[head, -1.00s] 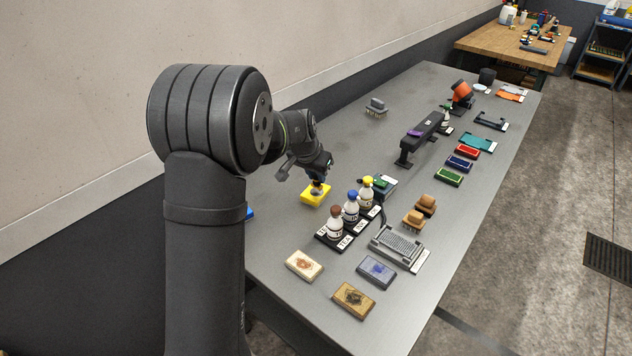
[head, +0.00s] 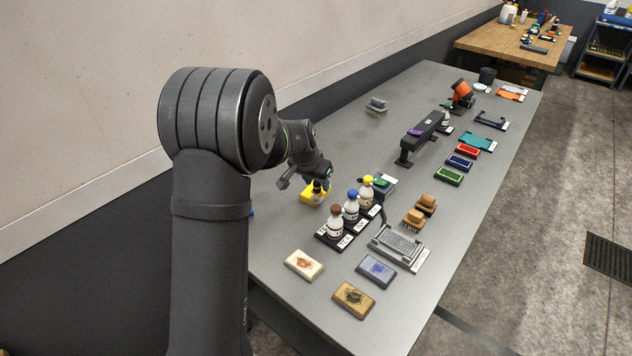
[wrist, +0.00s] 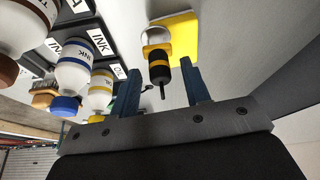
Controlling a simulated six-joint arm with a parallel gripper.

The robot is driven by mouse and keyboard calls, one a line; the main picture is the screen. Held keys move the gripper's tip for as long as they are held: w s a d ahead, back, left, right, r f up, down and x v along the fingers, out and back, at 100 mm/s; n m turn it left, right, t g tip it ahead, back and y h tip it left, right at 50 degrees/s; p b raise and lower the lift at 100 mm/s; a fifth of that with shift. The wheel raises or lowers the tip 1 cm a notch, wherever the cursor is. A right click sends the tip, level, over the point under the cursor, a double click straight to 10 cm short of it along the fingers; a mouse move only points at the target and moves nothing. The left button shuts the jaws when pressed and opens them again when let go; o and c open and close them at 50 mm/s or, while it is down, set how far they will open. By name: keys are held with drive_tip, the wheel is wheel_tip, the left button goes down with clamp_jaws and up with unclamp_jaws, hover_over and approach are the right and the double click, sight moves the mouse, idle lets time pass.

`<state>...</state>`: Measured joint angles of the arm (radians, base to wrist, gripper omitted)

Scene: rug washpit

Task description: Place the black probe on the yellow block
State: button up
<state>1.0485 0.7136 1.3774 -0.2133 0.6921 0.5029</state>
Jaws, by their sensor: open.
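The yellow block (head: 308,198) lies on the grey table beside the bottles, and also shows at the top of the wrist view (wrist: 186,36). The black probe (wrist: 158,70), with yellow bands and a thin tip, appears to rest at the block, its tip pointing toward my gripper. A pale round part shows by its far end; the exact contact is unclear. In the head view the probe (head: 318,187) is a small dark shape over the block. My gripper (wrist: 160,72) is open, its two blue fingers on either side of the probe in the picture, with visible gaps.
Ink bottles with brown, blue (head: 352,205) and yellow caps stand in a labelled black rack close to the block. Table behind the block is clear.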

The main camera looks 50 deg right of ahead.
drive_tip(key=v, duration=1.2)
drive_tip(key=x, duration=1.2)
drive_tip(key=shift+d+r, duration=0.1)
drive_tip(key=shift+r, duration=1.3)
